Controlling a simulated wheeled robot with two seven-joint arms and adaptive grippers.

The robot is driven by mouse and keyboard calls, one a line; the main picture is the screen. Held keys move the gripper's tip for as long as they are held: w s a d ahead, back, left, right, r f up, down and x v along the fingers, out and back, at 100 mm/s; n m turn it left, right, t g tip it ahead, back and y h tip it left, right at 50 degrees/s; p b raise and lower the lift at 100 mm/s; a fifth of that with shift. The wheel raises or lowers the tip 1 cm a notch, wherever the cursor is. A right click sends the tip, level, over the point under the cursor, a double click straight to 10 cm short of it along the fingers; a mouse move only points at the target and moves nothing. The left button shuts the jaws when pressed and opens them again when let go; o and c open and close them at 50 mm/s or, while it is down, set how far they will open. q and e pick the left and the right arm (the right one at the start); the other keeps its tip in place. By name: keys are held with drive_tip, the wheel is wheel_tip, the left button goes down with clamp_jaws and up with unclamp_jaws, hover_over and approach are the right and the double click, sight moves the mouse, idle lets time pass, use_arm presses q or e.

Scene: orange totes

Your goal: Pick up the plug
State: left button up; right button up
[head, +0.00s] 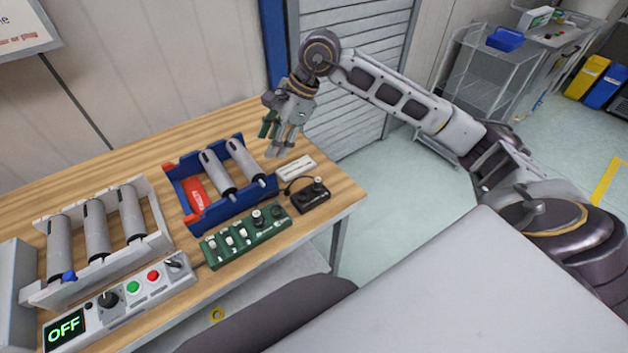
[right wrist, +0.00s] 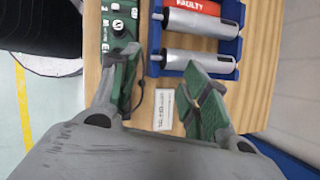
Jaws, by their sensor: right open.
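A small black block with a round grey-topped plug-like piece (head: 318,186) and a thin black cable sits at the right end of the wooden table; I cannot tell for certain which part is the plug. My right gripper (head: 274,140) is open and empty above the table's back right edge, behind the block and apart from it. In the right wrist view its green-padded fingers (right wrist: 166,72) are spread over the table. There the block is mostly hidden behind the left finger, and only a bit of cable (right wrist: 140,97) shows. My left gripper is not in view.
A green panel (head: 245,238) with switches and knobs lies left of the block. A white label strip (head: 296,168) lies behind it. A blue tray (head: 205,213) holds grey cylinders and a red FAULTY card. A white rack (head: 155,245) and OFF control box (head: 145,300) stand left.

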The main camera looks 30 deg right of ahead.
drive_tip(key=s+d+f+n+h, duration=0.1)
drive_tip(key=d+f+n+h, duration=0.15)
drive_tip(key=d, duration=0.25)
drive_tip(key=n+g+h, duration=0.2)
drive_tip(key=h, duration=0.1)
hover_over(317, 180)
drive_tip(key=shift+s, duration=0.1)
drive_tip(key=shift+f, duration=0.1)
wheel_tip(317, 180, down, 7)
drive_tip(key=shift+f, duration=0.1)
use_arm(q)
drive_tip(key=shift+d+r+p, duration=0.3)
drive_tip(key=shift+d, duration=0.1)
use_arm(e)
drive_tip(key=shift+f, duration=0.65)
use_arm(q)
drive_tip(key=shift+s, duration=0.1)
